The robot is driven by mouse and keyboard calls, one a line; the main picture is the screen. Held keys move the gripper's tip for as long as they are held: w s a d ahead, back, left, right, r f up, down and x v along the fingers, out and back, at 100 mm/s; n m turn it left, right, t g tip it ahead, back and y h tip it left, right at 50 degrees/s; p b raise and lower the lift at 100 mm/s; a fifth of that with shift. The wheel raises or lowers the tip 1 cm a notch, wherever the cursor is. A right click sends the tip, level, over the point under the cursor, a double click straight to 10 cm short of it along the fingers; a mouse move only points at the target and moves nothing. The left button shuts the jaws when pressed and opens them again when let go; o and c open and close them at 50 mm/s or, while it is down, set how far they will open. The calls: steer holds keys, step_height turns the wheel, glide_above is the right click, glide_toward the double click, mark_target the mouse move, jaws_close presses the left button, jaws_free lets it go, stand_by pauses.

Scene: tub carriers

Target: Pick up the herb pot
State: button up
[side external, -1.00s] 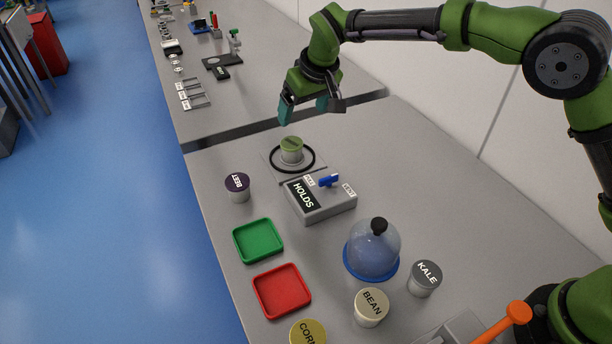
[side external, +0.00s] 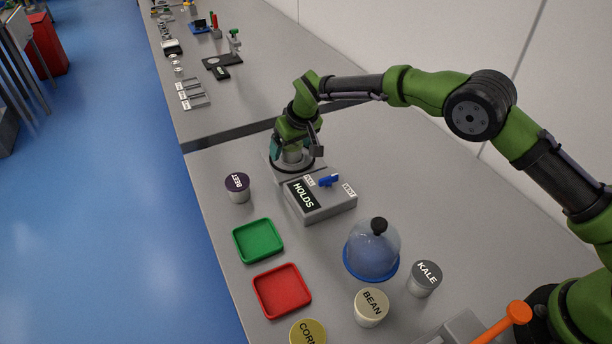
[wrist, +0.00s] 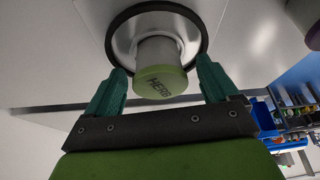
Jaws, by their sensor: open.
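The herb pot (wrist: 160,66) is a pale grey tub with a green lid marked HERB, standing inside a black ring (wrist: 112,45) on a grey plate. In the side view the pot (side external: 291,156) is largely hidden by my gripper (side external: 295,152). My gripper is down over the ring, its teal fingers open. In the wrist view the fingers of my gripper (wrist: 164,84) stand either side of the pot's lid, with a gap on each side. I cannot tell whether either finger touches the pot.
A grey HOLDS box (side external: 325,205) with a blue lever stands close in front of the ring. The BEET tub (side external: 238,190) is to its left. Green (side external: 236,245) and red (side external: 259,302) trays, a glass dome (side external: 372,245), and BEAN (side external: 371,312), KALE (side external: 424,284) and CORN (side external: 308,333) tubs are nearer.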

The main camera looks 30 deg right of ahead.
steer(key=shift+w+f, duration=0.1)
steer(key=c, duration=1.1)
